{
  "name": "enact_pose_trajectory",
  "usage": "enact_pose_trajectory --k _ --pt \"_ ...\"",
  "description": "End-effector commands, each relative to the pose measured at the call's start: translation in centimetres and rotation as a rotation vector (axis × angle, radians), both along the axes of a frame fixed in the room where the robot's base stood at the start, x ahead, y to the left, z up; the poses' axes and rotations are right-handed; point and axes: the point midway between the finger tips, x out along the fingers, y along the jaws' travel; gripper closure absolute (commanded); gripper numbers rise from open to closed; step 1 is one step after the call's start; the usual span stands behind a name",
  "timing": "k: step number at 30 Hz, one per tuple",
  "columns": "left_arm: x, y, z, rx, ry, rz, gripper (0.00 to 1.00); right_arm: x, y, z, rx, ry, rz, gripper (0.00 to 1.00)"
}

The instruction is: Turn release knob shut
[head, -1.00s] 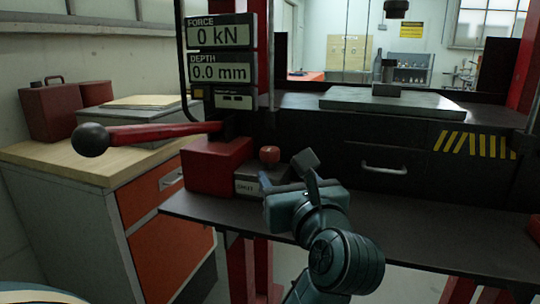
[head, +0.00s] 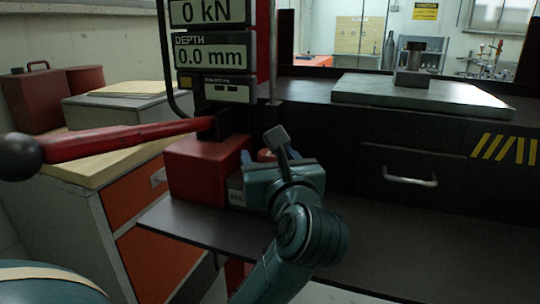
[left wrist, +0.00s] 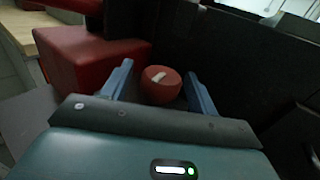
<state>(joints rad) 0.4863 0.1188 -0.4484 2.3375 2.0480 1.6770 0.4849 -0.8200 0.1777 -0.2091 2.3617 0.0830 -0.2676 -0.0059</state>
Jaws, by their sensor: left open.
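The release knob (left wrist: 161,86) is a small round red knob with a pale mark on top. In the left wrist view it sits between the two blue fingers of my left gripper (left wrist: 158,75), with a gap visible on each side. In the head view the knob (head: 266,155) shows only in part, behind my left gripper (head: 268,158). The knob stands on a small grey labelled block (head: 236,190), mostly hidden by the gripper. My left gripper is open. My right gripper is not in view.
A red block (head: 197,170) stands just left of the knob, under a long red lever (head: 125,138) with a black ball end. Display panels (head: 212,55) rise behind. The dark shelf (head: 370,240) is clear to the right. An orange-fronted cabinet (head: 125,195) stands at left.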

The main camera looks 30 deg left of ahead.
Motion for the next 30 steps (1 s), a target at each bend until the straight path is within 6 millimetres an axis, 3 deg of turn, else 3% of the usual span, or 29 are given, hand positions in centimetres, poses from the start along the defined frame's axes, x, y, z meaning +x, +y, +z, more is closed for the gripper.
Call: enact_pose_trajectory --k 5,21,30 --pt "0.0 0.0 0.02 0.0 0.0 0.0 0.41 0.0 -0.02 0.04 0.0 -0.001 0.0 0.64" --pt "0.0 -0.01 0.01 0.0 0.0 0.0 0.84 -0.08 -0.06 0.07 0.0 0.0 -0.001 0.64" --pt "0.01 0.01 -0.04 -0.002 0.002 -0.12 0.85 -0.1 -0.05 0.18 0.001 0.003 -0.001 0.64"
